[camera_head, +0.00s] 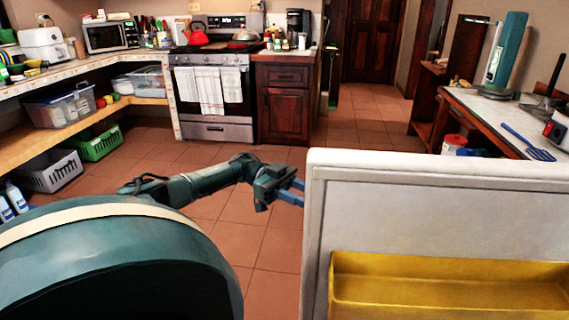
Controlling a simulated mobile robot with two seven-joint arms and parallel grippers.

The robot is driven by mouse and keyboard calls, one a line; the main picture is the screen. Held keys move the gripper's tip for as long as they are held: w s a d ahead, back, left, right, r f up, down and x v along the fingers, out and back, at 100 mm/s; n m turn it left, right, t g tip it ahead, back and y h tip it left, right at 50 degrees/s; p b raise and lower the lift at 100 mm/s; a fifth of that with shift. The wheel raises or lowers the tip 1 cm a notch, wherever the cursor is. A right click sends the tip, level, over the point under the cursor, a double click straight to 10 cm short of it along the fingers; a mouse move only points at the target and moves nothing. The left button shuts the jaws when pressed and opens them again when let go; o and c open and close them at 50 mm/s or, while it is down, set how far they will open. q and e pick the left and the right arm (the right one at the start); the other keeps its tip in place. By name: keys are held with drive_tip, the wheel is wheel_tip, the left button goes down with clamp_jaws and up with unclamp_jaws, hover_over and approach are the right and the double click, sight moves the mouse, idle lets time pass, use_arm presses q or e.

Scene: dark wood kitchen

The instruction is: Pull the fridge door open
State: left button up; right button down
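The fridge door (430,215) fills the lower right. Its white inner face is toward me, with a yellow door bin (450,290) on it, so the door stands swung open. My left arm reaches in from the left, and my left gripper (294,191) is at the door's left edge. Its two blue fingers show a gap between them, and their tips meet or pass behind the edge; I cannot tell if they touch it. The handle and the outer face of the door are hidden. My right gripper is not in view.
A stove (213,95) and dark wood cabinet (285,100) stand at the back. Shelves with a grey basket (50,172) and green basket (97,143) line the left. A counter (490,115) runs behind the door on the right. The tiled floor (345,125) between is clear.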

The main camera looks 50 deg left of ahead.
use_arm(q)
drive_tip(key=b+v, duration=0.2)
drive_tip(key=v, duration=0.5)
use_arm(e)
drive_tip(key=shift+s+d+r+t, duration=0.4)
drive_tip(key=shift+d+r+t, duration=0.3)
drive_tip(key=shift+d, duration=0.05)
use_arm(q)
drive_tip(key=shift+a, duration=0.1)
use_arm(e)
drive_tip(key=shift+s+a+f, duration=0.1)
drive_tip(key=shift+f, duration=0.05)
